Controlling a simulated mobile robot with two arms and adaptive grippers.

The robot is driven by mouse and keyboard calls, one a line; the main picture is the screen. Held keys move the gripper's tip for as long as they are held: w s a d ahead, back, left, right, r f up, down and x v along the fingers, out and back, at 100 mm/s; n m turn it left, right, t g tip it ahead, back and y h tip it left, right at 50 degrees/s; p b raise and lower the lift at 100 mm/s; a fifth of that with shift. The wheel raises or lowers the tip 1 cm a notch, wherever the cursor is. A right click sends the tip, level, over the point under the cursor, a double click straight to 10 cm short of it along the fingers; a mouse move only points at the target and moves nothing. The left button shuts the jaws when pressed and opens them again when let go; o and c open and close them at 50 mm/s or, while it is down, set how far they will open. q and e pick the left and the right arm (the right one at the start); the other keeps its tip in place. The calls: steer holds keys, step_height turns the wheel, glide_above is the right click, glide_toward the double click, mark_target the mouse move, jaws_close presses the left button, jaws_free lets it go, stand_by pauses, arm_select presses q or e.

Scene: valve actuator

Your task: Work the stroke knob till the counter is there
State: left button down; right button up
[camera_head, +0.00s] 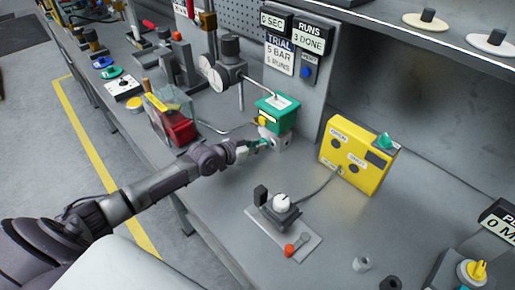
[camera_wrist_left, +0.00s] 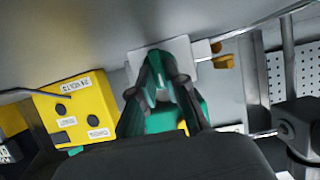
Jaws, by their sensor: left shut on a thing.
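The green actuator box (camera_head: 278,111) stands on a grey valve block (camera_head: 282,141), with a yellow knob (camera_head: 262,120) on its side. My left gripper (camera_head: 259,144) reaches the front of this block and is shut on a small green part, perhaps the stroke knob. In the left wrist view the fingers (camera_wrist_left: 163,85) close around green, hiding much of the held part. The counter sign (camera_head: 308,35) reads "RUNS 3 DONE". A trial sign (camera_head: 280,55) beside it reads "TRIAL 5 BAR 5 RUNS". My right gripper is not in view.
A yellow box (camera_head: 352,160) with a green top knob stands right of the valve; it also shows in the left wrist view (camera_wrist_left: 75,112). A red container (camera_head: 178,127) stands left. Bare bench (camera_head: 235,215) lies in front.

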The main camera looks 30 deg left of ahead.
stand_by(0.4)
arm_select(q)
steer(key=c, duration=1.2)
jaws_free()
steer(key=v, duration=1)
steer(key=shift+s+a, duration=0.2)
steer(key=shift+s, duration=0.1)
steer(key=shift+s+a+r, duration=0.2)
steer(key=shift+s+r, duration=0.15)
steer(key=shift+s, duration=0.25)
steer(key=shift+r, duration=0.1)
